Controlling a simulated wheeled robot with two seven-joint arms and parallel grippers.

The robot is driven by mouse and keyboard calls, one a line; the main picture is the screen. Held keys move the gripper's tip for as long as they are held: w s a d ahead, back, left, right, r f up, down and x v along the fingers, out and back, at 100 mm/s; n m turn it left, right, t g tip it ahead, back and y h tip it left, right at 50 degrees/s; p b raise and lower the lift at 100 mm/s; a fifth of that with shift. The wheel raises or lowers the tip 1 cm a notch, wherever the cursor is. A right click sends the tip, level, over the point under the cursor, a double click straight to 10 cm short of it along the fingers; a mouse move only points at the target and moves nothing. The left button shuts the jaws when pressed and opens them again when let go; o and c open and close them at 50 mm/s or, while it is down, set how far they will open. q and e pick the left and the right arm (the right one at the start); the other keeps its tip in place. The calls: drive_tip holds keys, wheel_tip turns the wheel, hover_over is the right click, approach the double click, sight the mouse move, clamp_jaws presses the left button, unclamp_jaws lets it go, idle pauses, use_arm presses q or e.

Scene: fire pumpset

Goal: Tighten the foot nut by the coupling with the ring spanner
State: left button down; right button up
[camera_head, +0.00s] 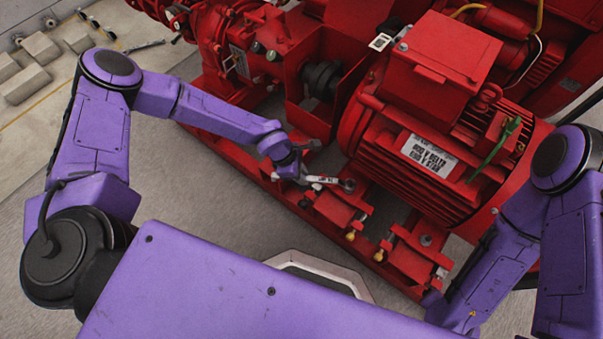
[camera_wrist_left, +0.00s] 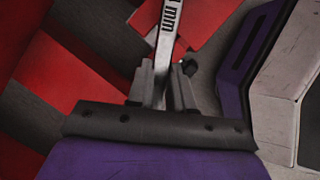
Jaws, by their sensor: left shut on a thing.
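My left gripper (camera_head: 296,174) is shut on the ring spanner (camera_head: 322,180) near the motor's front feet. The spanner's shank also runs up from between the fingers (camera_wrist_left: 163,85) in the left wrist view (camera_wrist_left: 171,25). Its ring end lies over the motor foot nearest the coupling, and I cannot see the nut under it or tell whether the ring is seated. The black coupling (camera_head: 322,80) sits between the red pump and the red motor (camera_head: 440,150). My right arm comes in from the right, but its gripper is not visible.
Another motor foot with a nut (camera_head: 425,240) is to the right along the red base frame. A green strap (camera_head: 495,150) hangs on the motor. The floor left of the frame is clear.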

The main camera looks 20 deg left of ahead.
use_arm(q)
drive_tip(key=shift+f+b, duration=0.65)
drive_tip(key=shift+f, duration=0.25)
use_arm(e)
drive_tip(key=shift+f, duration=0.7)
drive_tip(key=shift+r, duration=0.1)
